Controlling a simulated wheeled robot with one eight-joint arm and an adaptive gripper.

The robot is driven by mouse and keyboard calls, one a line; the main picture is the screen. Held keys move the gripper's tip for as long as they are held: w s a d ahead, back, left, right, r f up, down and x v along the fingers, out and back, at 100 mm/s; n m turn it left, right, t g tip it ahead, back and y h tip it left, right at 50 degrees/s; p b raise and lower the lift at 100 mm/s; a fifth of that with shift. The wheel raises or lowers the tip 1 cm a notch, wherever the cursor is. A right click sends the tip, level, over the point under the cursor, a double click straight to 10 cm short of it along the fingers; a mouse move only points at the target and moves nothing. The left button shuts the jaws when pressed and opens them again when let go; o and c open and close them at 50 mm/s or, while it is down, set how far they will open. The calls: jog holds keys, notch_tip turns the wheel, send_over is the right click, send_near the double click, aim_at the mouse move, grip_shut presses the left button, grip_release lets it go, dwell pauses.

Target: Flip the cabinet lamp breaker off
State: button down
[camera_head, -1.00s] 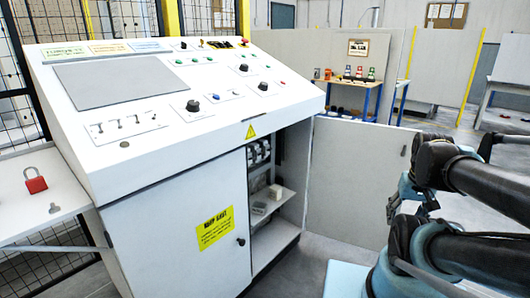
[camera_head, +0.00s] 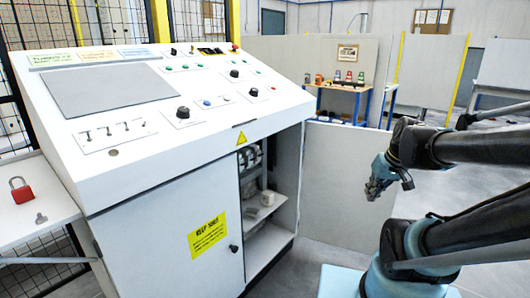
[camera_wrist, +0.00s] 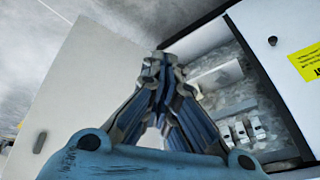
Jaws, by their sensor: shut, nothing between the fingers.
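A row of several white breakers (camera_head: 250,155) sits high inside the open right compartment of the white control cabinet (camera_head: 165,245). The breakers also show in the wrist view (camera_wrist: 243,130), lower right of the fingers. I cannot tell which one is the cabinet lamp breaker, nor read its lever position. My gripper (camera_head: 372,192) is shut and empty, outside the compartment to its right, in front of the open door panel. In the wrist view my gripper's fingertips (camera_wrist: 160,65) meet in the middle, apart from the breakers.
The open cabinet door (camera_head: 343,185) stands right of the compartment. A shelf (camera_head: 262,212) inside holds small pale items. A yellow sign (camera_head: 208,235) marks the closed left door. A red padlock (camera_head: 21,190) lies on the side shelf. Floor is clear right of the door.

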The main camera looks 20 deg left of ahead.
jog(key=w+a+r+n+t+y, duration=0.1)
jog(key=w+a+r+n+y, duration=0.25)
jog(key=w+a, duration=0.7)
jog(key=w+a+r+n+t+y, duration=0.1)
jog(key=w+a+r+n+y, duration=0.2)
jog(key=w+a, duration=0.7)
jog(key=w+a+f+n+y, duration=0.1)
jog(key=w+a+f+y, duration=0.2)
jog(key=a, duration=0.6)
jog(key=w+a+f+n+y, duration=0.2)
jog(key=w+a+f+y, duration=0.1)
jog(key=w+a, duration=0.4)
jog(key=shift+w+a+f+t, duration=0.2)
jog(key=shift+a+t, duration=0.2)
jog(key=shift+a, duration=0.85)
jog(key=shift+a+n, duration=0.15)
jog(key=shift+n, duration=0.2)
send_over(261, 154)
jog(key=shift+s+d+f, duration=0.2)
jog(key=shift+s+f, duration=0.15)
jog(key=shift+f, duration=0.4)
jog(key=f, duration=0.1)
jog(key=d+f, duration=0.1)
jog(key=shift+s+d+f, duration=0.2)
jog(key=shift+f, duration=0.1)
jog(key=shift+s+d+f, duration=0.15)
jog(key=shift+d+f, duration=0.1)
jog(key=shift+f, duration=0.25)
